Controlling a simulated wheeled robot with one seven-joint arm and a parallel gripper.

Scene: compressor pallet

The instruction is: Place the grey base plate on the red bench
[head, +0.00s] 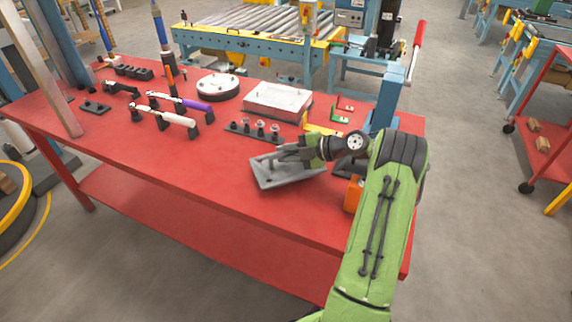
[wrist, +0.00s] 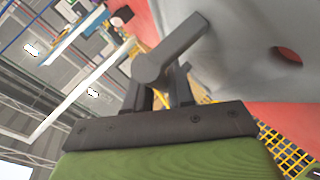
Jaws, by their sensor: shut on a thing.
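The grey base plate (head: 272,172) is over the front right part of the red bench (head: 200,175) in the head view. It looks slightly tilted, and I cannot tell whether it touches the bench top. My gripper (head: 303,152) is shut on the plate's right-hand side. In the wrist view the plate (wrist: 240,55) fills the upper right, with a round hole through which red shows. The dark fingers of my gripper (wrist: 185,45) reach the plate's edge. The arm hides part of the bench's right end.
An orange block (head: 352,194) stands right of the plate. Behind it are a dark strip with several small fittings (head: 255,130), a pale rectangular tray (head: 278,100) and a round disc (head: 218,87). Tools on stands (head: 165,115) are at left. The bench's front left is clear.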

